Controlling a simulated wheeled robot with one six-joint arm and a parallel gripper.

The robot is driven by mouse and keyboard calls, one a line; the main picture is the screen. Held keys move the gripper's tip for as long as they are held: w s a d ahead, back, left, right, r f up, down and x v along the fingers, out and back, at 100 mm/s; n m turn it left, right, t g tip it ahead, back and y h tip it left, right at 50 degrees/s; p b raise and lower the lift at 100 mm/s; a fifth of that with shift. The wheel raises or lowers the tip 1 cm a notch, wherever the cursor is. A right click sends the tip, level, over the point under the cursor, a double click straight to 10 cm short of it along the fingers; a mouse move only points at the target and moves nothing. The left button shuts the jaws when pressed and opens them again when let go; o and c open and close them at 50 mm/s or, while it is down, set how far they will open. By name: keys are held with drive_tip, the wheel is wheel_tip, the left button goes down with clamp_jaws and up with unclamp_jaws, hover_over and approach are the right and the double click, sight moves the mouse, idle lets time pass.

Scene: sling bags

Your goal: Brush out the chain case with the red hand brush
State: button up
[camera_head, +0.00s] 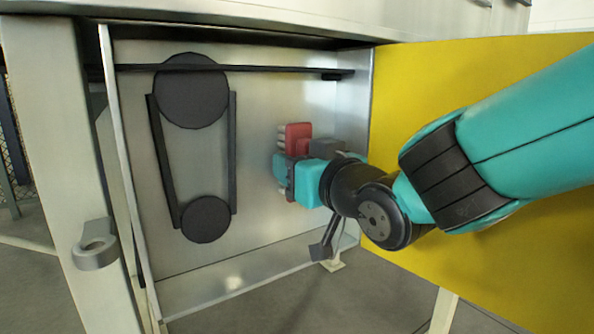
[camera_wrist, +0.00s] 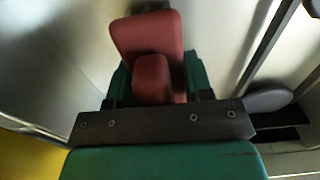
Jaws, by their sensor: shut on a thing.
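The chain case (camera_head: 262,220) is an open metal box with two dark round wheels, a large upper one (camera_head: 191,91) and a smaller lower one (camera_head: 206,219), joined by dark straight runs. The red hand brush (camera_head: 298,137) is inside the case at the right, with pale bristles facing left. My gripper (camera_head: 282,170) is shut on the brush, which also shows in the wrist view (camera_wrist: 147,40). The brush is right of the wheels and apart from them. My gripper hides part of the brush. I cannot tell whether the bristles touch the back wall.
A yellow door (camera_head: 470,250) stands open at the right, behind my arm. A dark bar (camera_head: 270,69) crosses the case near its top. The case has a raised lower lip.

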sight(288, 114)
drive_tip(key=shift+r+p, duration=2.2)
drive_tip(key=shift+r, duration=1.4)
drive_tip(key=shift+w, duration=0.15)
drive_tip(key=shift+c, duration=0.3)
wheel_tip(288, 114, down, 14)
drive_tip(key=b, duration=1.3)
drive_tip(key=shift+b, duration=0.35)
drive_tip(key=shift+r, duration=0.1)
drive_tip(key=shift+b+v, duration=0.55)
drive_tip(key=shift+v, duration=2.55)
drive_tip(key=shift+v, duration=1.45)
